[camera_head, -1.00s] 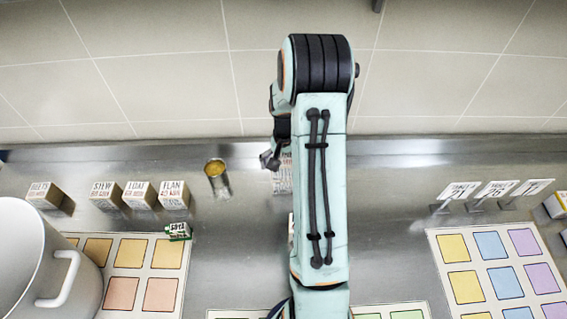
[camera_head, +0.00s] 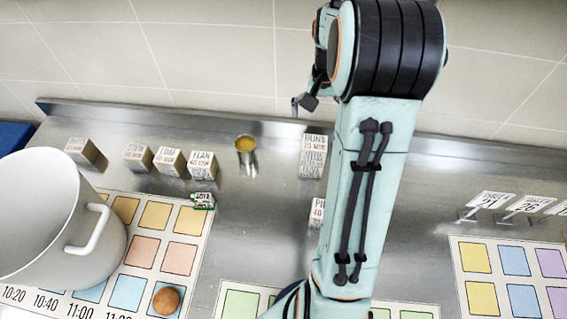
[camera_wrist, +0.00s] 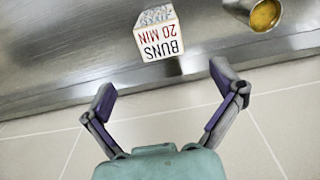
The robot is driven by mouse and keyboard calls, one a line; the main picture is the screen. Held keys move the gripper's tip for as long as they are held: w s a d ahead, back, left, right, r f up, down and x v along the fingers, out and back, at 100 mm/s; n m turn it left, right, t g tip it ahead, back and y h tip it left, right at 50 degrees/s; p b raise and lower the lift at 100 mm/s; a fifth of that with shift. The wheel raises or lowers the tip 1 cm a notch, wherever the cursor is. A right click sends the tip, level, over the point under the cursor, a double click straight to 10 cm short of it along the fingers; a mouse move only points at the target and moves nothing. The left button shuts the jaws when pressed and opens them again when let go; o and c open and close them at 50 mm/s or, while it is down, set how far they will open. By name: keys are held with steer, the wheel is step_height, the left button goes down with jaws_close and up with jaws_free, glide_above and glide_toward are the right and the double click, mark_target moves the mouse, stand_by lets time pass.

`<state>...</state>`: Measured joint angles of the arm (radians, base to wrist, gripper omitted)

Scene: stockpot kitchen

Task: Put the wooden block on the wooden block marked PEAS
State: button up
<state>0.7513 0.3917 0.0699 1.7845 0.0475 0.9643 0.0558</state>
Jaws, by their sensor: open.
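Several pale wooden blocks with printed labels stand on the steel counter. In the head view they include the BUNS block (camera_head: 313,160), FLAN block (camera_head: 202,165), LOAF block (camera_head: 169,161), STEW block (camera_head: 138,157) and a leftmost block (camera_head: 82,150) with a blurred label. Another block (camera_head: 317,212) is partly hidden by my arm; its label seems to start with P, but I cannot read PEAS on any block. My gripper (camera_wrist: 164,86) is open and empty in the wrist view. The BUNS block (camera_wrist: 158,35) lies ahead of its fingertips, apart from them.
A large white pot (camera_head: 110,250) stands at the left, by a mat of coloured squares (camera_head: 145,252). A metal cup (camera_head: 246,150) stands left of BUNS. A small green block (camera_head: 203,201) lies near the mat. Card stands (camera_head: 488,200) are at the right. A tiled wall is behind.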

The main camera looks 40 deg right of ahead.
steer(key=s+a+r+n, duration=0.3)
steer(key=a, duration=0.6)
steer(key=s+a+r+n, duration=0.2)
steer(key=a+r+n, duration=0.1)
steer(key=a, duration=0.5)
steer(key=s+a+f+n, duration=0.1)
steer(key=s+a+n, duration=0.3)
steer(key=s+a, duration=0.5)
steer(key=shift+s+y, duration=0.4)
steer(key=shift+s, duration=0.7)
